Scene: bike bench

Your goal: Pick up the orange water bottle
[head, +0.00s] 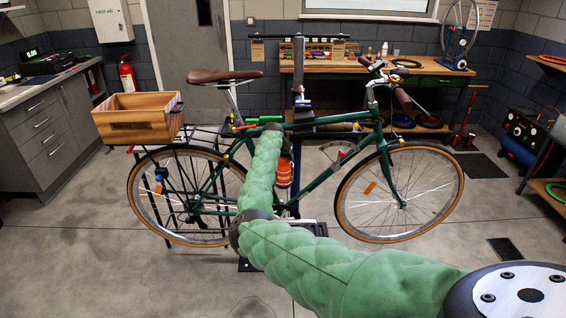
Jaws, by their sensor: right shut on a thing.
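The orange water bottle (284,172) shows in the head view at the middle of the green bicycle (345,172), upright inside the frame triangle. Its left side is hidden by my green-sleeved right arm. My right gripper (285,147) is at the upper part of the bottle and shut on it. The fingers are small and mostly hidden behind the forearm. I cannot tell whether the bottle is still in a holder. My left gripper is not in view.
The bicycle stands at a repair stand (299,75). A wooden crate (137,118) sits over its rear rack. A workbench (425,67) stands behind, and grey drawers (45,130) are at the left. An air compressor (522,135) is at the right. The front floor is clear.

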